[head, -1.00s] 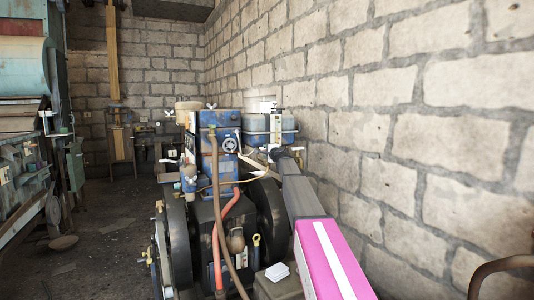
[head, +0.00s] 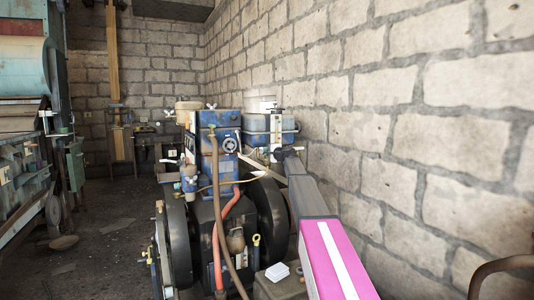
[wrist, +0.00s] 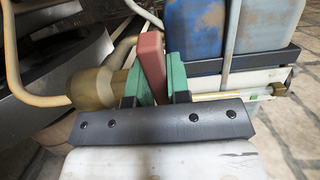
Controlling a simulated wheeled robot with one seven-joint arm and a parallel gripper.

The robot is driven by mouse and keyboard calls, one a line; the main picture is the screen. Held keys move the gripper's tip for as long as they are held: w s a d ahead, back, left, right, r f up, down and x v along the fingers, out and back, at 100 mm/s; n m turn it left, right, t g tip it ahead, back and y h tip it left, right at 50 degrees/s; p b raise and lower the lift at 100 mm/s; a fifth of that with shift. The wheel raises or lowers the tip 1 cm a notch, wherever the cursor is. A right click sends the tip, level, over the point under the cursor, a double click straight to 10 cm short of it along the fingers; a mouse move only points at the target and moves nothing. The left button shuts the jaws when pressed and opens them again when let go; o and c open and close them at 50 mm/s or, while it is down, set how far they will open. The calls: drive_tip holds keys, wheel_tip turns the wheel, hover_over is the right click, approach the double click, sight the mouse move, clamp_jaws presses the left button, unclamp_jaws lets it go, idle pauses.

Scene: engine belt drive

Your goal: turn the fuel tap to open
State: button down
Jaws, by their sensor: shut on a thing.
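The fuel tap shows in the wrist view as a brass-coloured body (wrist: 92,88) with a red lever (wrist: 151,58) beside it. My gripper (wrist: 158,80) has its two green fingers on either side of the lever and is shut on it. The lever sticks up past the fingertips, slightly tilted. The blue fuel tank (wrist: 225,30) stands just behind and to the right. In the head view the tank (head: 262,125) sits at the back of the engine. My arm reaches to just below it, and the tap cannot be made out there.
The engine (head: 208,210) with its dark flywheels stands left of my arm, with an orange hose (head: 216,245) and a brown hose in front. A block wall (head: 420,130) runs close along the right. In the wrist view a pale pipe (wrist: 40,100) curves to the tap.

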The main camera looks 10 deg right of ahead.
drive_tip(key=n+g+y, duration=0.6)
drive_tip(key=g, duration=0.1)
drive_tip(key=shift+w+d+y, duration=0.1)
drive_tip(key=shift+w+y, duration=0.15)
drive_tip(key=shift+y, duration=0.15)
drive_tip(key=shift+s+n+g+y, duration=0.1)
drive_tip(key=shift+n+g+y, duration=0.45)
drive_tip(key=shift+n+g, duration=0.95)
drive_tip(key=shift+s+n+g+y, duration=0.1)
drive_tip(key=shift+n+g+y, duration=0.7)
drive_tip(key=shift+g, duration=1.2)
drive_tip(key=shift+n+h, duration=0.25)
drive_tip(key=shift+n, duration=0.05)
drive_tip(key=c, duration=1.1)
unclamp_jaws()
